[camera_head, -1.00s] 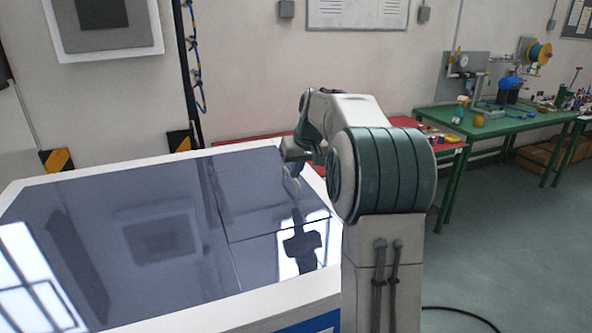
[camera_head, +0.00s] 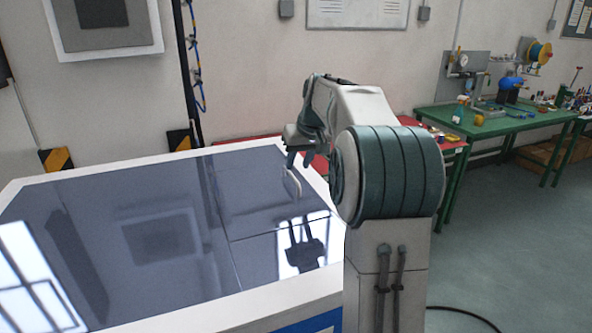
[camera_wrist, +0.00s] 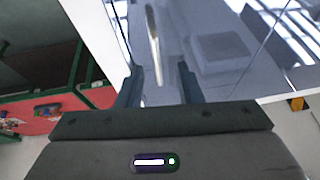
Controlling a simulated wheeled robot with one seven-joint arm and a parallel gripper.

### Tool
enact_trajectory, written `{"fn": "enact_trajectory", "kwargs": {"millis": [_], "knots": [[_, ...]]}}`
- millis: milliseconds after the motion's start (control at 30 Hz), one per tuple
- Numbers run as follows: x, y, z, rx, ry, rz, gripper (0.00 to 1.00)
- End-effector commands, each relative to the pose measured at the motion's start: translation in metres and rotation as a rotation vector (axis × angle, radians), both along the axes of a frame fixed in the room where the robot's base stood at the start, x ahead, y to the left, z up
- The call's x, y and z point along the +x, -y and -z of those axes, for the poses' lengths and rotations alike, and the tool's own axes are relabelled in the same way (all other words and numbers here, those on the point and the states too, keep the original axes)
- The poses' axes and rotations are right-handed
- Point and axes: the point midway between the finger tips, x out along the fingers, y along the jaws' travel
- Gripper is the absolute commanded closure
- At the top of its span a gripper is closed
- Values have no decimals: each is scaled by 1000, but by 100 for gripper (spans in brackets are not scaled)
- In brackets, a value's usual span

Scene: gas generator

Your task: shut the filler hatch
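The filler hatch (camera_head: 260,205) is a dark glossy panel at the right of the generator's top, marked by thin seams. It looks level with the surface around it. Its pale loop handle (camera_head: 293,185) stands upright on it and also shows in the wrist view (camera_wrist: 153,40). My gripper (camera_head: 299,160) points down just above the handle. In the wrist view its two fingers (camera_wrist: 158,85) are apart, with nothing between them touching. The handle lies beyond the fingertips, in line with the gap.
The generator's white rim (camera_head: 90,170) frames the dark top, which is otherwise clear. A red table (camera_head: 440,150) stands behind my arm. A green workbench (camera_head: 510,125) with tools is at the back right. Open floor lies to the right.

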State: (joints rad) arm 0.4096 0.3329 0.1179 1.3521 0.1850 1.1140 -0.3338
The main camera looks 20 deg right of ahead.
Motion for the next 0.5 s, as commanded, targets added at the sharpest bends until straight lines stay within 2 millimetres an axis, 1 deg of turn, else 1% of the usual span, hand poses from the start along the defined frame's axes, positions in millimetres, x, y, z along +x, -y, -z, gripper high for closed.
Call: {"fn": "enact_trajectory", "kwargs": {"millis": [33, 100, 300, 400, 500], "knots": [[-4, 2, -11, -3, 6, 2, 67], [-11, 3, -26, -2, 5, 1, 67], [-27, 7, -67, -1, 5, 1, 67], [-34, 8, -82, -1, 3, 1, 67], [-38, 9, -92, 0, 3, 0, 67]]}}
